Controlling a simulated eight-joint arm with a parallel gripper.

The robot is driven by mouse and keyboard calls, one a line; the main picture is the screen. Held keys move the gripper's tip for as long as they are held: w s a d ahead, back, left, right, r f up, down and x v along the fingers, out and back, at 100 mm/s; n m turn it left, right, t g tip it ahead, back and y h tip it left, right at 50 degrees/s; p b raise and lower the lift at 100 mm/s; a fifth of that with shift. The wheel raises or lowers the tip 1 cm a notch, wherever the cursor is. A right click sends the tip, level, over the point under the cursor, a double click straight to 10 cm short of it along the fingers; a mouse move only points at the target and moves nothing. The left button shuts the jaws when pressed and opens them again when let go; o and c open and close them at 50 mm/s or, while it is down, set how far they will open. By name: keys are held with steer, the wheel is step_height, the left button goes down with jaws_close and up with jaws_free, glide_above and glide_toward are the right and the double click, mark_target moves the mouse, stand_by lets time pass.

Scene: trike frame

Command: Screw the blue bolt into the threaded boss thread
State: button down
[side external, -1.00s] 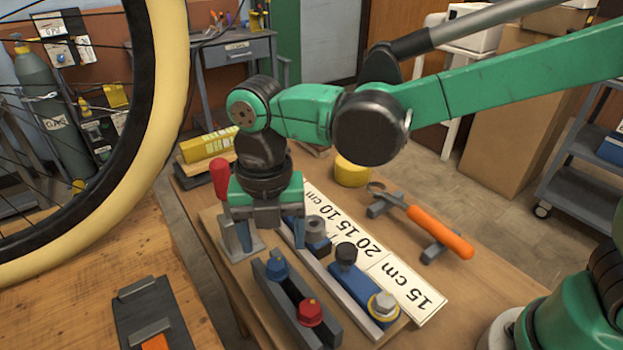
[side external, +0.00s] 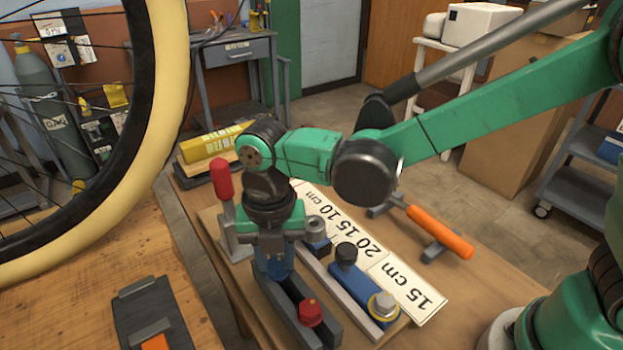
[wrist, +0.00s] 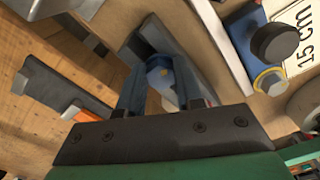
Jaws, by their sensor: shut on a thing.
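My gripper (side external: 273,270) points down over the dark bolt rack, its fingers closed around the blue bolt. In the wrist view the blue bolt (wrist: 160,77) shows between the two fingertips of my gripper (wrist: 160,92). In the side view the fingers hide the bolt, and it appears to be still at its place in the rack (side external: 328,333). A grey round piece with a hole in its top (side external: 316,228) stands on a blue block to the right of my gripper. I cannot tell for sure whether this is the threaded boss.
A red bolt (side external: 311,312) stands in the same rack, close to my fingers. A red-handled clamp (side external: 223,185) rises just left of my wrist. A black knob (side external: 346,253) and a yellow-ringed bolt (side external: 383,305) sit to the right. An orange-handled tool (side external: 440,232) lies farther back.

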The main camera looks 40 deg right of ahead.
mark_target(276, 260)
steer(key=shift+r, duration=0.1)
step_height(276, 260, up, 19)
steer(key=w+d+f, duration=0.3)
steer(key=d+f, duration=0.5)
steer(key=shift+w+d+f, duration=0.35)
steer(key=shift+d, duration=0.05)
steer(key=shift+f, duration=0.1)
steer(key=shift+f, duration=2.8)
steer(key=shift+f, duration=1.5)
steer(key=c, duration=0.5)
jaws_free()
